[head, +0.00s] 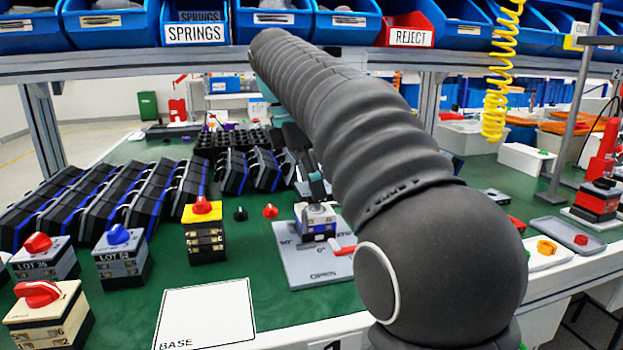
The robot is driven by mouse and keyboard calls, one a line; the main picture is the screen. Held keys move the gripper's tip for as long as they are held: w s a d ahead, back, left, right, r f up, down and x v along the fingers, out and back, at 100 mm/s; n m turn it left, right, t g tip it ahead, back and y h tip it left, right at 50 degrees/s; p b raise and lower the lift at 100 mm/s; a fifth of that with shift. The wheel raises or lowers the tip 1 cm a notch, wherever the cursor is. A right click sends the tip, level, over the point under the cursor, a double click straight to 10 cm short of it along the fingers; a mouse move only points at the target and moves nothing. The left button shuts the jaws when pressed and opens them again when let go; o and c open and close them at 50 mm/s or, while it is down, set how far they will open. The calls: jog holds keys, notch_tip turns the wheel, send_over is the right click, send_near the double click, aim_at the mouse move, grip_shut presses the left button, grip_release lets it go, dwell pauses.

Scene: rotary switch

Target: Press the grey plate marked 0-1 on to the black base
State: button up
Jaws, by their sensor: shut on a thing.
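My gripper (317,192) reaches down at the middle of the bench, partly hidden behind my arm. It is shut on a small light grey plate (316,213); its 0-1 marking is too small to read. The plate is over a dark base with blue (318,229), which stands on a grey fixture board (308,267) marked 0°, 90° and OPEN. I cannot tell whether plate and base are fully together. A red lever (341,250) lies at the board's right side.
Finished switches with red and blue knobs, such as the yellow-topped one (204,230), stand to the left. A black knob (240,214) and a red knob (270,211) lie near the board. A white BASE mat (207,312) is empty in front.

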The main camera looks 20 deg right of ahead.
jog(key=shift+f+b, duration=0.6)
jog(key=shift+f, duration=0.8)
jog(key=o, duration=1.1)
